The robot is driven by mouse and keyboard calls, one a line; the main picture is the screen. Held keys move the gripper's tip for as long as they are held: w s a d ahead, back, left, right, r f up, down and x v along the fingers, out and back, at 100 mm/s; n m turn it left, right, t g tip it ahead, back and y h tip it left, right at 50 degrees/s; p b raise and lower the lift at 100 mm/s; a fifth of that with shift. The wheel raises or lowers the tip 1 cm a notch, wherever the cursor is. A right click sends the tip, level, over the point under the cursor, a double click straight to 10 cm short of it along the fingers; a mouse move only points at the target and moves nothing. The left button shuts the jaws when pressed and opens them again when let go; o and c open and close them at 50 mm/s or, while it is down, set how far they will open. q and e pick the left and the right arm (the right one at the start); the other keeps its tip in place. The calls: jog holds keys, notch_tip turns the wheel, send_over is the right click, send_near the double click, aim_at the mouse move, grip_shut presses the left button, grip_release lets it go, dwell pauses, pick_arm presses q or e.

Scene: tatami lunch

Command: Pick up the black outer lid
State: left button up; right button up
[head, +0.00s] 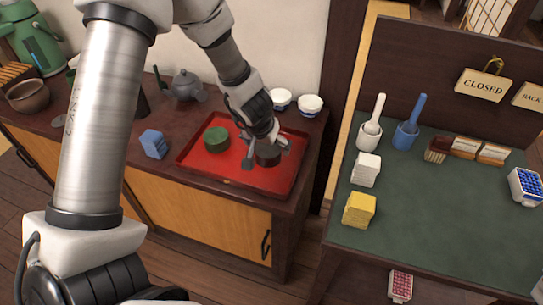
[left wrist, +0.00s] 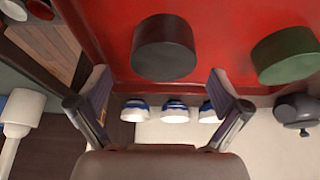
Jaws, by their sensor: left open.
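The black outer lid (head: 268,156) is a dark round piece lying on the red tray (head: 207,178), partly hidden by my gripper in the head view. In the left wrist view the lid (left wrist: 164,48) is a dark cylinder just beyond and between the fingertips. My left gripper (head: 266,151) is open over the lid, with one finger to each side. In the left wrist view the gripper (left wrist: 162,88) shows a gap between its fingers and the lid. My right gripper is not in view.
A green round piece (head: 216,139) stands on the tray left of the lid. White bowls (head: 310,105) and a grey teapot (head: 185,86) stand behind the tray. A blue block (head: 154,143) sits left of it. A green-topped table (head: 440,200) is to the right.

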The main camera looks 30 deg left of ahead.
aim_at(267, 149)
pick_arm(q)
jog(key=b+x, duration=0.1)
jog(key=x, duration=0.2)
jog(key=shift+a+f, duration=0.2)
jog(key=shift+f, duration=0.1)
jog(key=shift+w+a+f, duration=0.1)
jog(key=shift+w, duration=0.05)
jog(key=shift+c, duration=0.7)
jog(key=c, duration=0.7)
